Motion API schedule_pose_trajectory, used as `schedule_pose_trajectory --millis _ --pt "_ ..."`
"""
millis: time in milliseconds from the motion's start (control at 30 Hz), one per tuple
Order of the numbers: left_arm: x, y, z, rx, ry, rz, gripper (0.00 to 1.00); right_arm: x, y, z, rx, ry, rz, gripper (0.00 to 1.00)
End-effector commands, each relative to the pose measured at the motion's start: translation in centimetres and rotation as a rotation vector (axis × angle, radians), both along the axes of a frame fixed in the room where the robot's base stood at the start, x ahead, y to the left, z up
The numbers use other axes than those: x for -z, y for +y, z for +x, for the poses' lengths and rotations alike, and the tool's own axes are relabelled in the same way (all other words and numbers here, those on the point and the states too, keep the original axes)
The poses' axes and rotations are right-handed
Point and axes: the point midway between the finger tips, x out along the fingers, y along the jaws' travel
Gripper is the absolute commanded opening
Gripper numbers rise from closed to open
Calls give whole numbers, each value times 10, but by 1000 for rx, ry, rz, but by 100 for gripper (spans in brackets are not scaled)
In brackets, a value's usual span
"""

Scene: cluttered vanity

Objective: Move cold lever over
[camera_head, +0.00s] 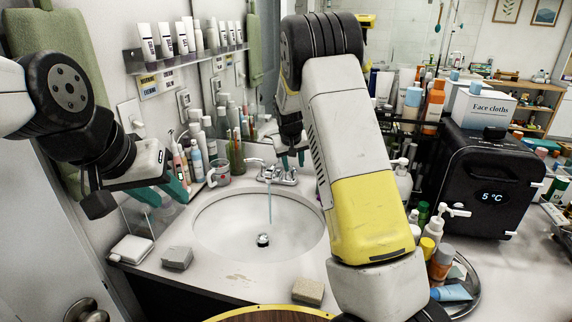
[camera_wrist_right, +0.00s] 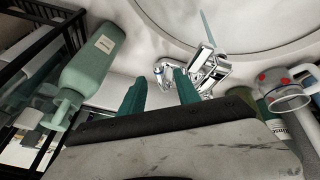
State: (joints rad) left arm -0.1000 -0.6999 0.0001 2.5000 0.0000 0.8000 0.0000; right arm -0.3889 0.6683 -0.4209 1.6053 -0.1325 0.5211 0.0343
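The chrome faucet (camera_head: 277,174) stands at the back rim of the sink (camera_head: 212,262), with a thin blue-tinted stream falling into the basin. In the right wrist view the faucet (camera_wrist_right: 207,72) shows just beyond my fingertips. A chrome lever with a bluish ring, apparently the cold lever (camera_wrist_right: 160,69), appears between and beyond the two teal fingers; I cannot tell whether they touch it. My right gripper (camera_head: 292,160) is open, pointing down by the faucet's right side. My left gripper (camera_head: 162,193) is open and empty, left of the sink.
A glass mug (camera_head: 219,173), bottles (camera_head: 197,160) and a toothbrush cup (camera_head: 236,158) stand left of the faucet. A pump bottle (camera_head: 403,180) and black mini fridge (camera_head: 487,190) are right. A soap block (camera_head: 308,291) lies on the front counter.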

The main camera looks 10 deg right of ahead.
Motion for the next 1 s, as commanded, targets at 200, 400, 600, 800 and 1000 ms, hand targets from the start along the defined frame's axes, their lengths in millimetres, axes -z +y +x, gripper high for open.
schedule_pose_trajectory --millis 200,400,600,800,1000 --pt "0 0 0 0 0 0 36 19 -3 8 0 0 0 39" --pt "0 0 0 0 0 0 36 20 -3 9 0 0 1 39" --pt "0 0 0 0 0 0 36 20 -3 9 0 0 1 17" --pt "0 0 0 0 0 0 36 20 -3 9 0 0 1 0" --pt "0 0 0 0 0 0 36 20 -3 9 0 0 1 0"
